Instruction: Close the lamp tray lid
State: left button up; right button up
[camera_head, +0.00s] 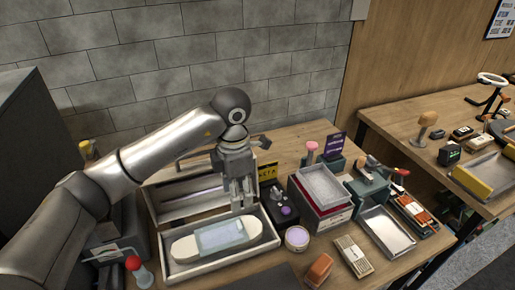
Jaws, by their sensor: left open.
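The lamp tray (262,252) is a pale rectangular box near the front left of the table. Its lid (163,204) stands open along the tray's back side, tilted up toward the brick wall. A white rounded oblong piece with a pale blue panel (222,237) lies in the tray. My left gripper (243,203) points down, open and empty, over the right end of the tray near the lid's right part. My arm and gripper hide part of the lid. I cannot tell whether the fingers touch the lid. My right gripper is not in view.
Right of the tray are a small round jar (297,238), a stack of trays (322,186), an orange block (319,268) and a shallow metal tray (388,232). A red-topped item (134,264) stands left of the tray. A second table (385,114) is at the right.

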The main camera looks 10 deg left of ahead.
aim_at(178, 192)
jog(key=k+l, duration=0.2)
jog(key=k, duration=0.3)
jog(key=k+l, duration=0.2)
jog(key=k, duration=0.25)
jog(key=k+l, duration=0.2)
jog(key=k, duration=0.3)
